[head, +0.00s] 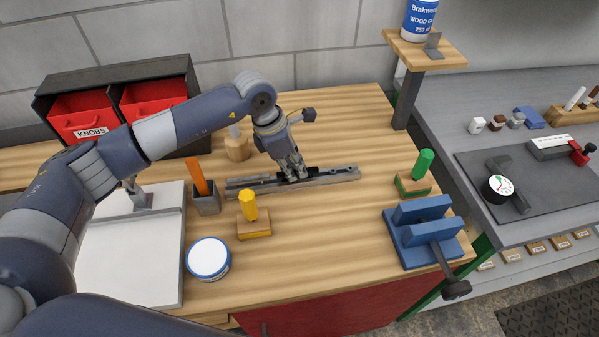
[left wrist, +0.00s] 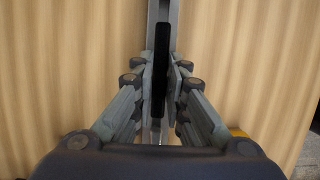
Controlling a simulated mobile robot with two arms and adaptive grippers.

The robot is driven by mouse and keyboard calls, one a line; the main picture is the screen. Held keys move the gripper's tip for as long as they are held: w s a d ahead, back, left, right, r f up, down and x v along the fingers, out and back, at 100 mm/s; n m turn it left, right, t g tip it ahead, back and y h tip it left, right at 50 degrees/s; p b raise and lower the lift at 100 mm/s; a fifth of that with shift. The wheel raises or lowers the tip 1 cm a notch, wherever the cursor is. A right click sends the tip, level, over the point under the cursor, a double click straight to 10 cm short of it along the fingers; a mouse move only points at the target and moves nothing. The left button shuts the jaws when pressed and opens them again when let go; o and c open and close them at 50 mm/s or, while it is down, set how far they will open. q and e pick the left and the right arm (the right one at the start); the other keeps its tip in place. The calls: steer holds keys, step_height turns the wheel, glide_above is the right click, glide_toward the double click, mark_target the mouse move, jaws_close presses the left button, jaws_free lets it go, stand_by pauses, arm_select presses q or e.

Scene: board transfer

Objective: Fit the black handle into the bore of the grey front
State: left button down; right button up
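A long grey metal piece (head: 340,177) lies across the middle of the bench. A dark, narrow bar (head: 313,172), apparently the black handle, lies along it; it shows as a black strip (left wrist: 161,50) in the left wrist view. My left gripper (head: 294,172) points down at the bar. In the left wrist view its fingers (left wrist: 161,85) are close together, one on each side of the strip, seemingly touching it. The bore is not visible, and I cannot tell for certain which piece is the grey front. My right gripper is out of view.
A yellow-handled tool (head: 250,207), a white-lidded tin (head: 208,258) and a grey cup (head: 206,203) stand in front. A white board (head: 130,265) lies left. A green-handled tool (head: 423,165) and blue vise (head: 415,245) stand right. Red bins (head: 85,115) are behind. The front-middle bench is clear.

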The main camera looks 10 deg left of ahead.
arm_select(q)
steer(key=shift+r, duration=0.15)
steer(key=shift+r+p, duration=1.1)
steer(key=shift+r, duration=1.75)
